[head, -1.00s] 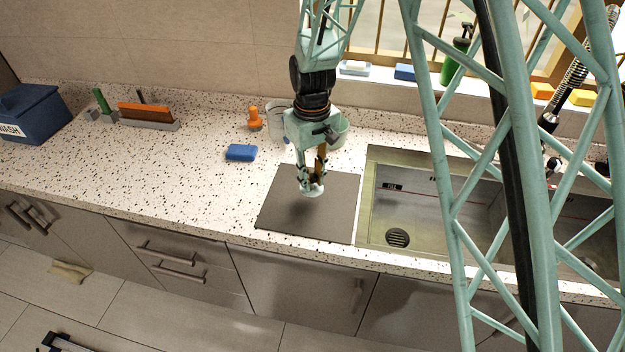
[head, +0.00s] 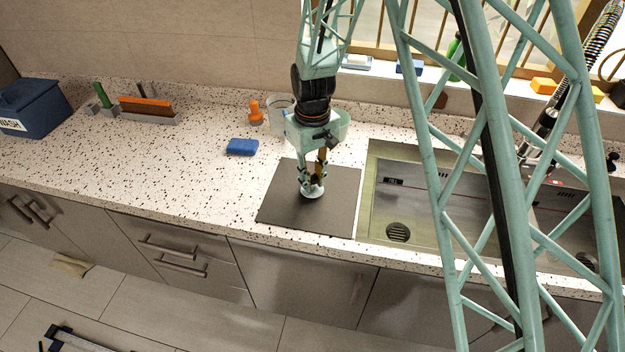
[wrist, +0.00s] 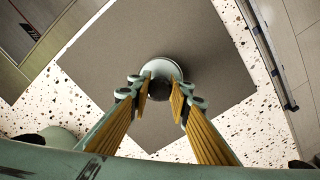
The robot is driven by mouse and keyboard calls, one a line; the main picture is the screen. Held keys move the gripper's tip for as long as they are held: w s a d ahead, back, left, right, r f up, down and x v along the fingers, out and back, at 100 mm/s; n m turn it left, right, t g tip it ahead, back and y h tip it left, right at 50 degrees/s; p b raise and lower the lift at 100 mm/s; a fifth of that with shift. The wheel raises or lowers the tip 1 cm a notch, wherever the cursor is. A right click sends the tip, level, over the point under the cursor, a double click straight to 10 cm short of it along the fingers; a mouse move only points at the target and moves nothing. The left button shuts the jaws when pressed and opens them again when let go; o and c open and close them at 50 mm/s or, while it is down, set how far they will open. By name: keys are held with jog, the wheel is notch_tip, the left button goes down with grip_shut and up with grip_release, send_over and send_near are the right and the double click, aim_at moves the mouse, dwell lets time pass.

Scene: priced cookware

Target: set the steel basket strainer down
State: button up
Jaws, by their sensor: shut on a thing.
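The steel basket strainer (head: 313,191) is a small, pale round piece at the tips of my gripper (head: 313,180). In the wrist view the strainer (wrist: 163,72) shows as a shiny round rim with a dark middle, between the yellow-padded fingers of my gripper (wrist: 163,95). The gripper points down and is shut on the strainer. They are over the grey mat (head: 280,205) on the counter, near its middle. The strainer is at or just above the mat; I cannot tell if it touches. The fingers hide part of it.
The sink (head: 415,215) lies right of the mat. A blue sponge (head: 242,147), an orange bottle (head: 256,112) and a clear container (head: 280,115) stand behind. A blue bin (head: 35,108) is at far left. The speckled counter (head: 180,160) left of the mat is clear.

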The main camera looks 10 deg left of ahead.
aim_at(312, 177)
jog(key=shift+f, duration=0.1)
jog(key=o, duration=0.9)
jog(key=shift+r, duration=6.15)
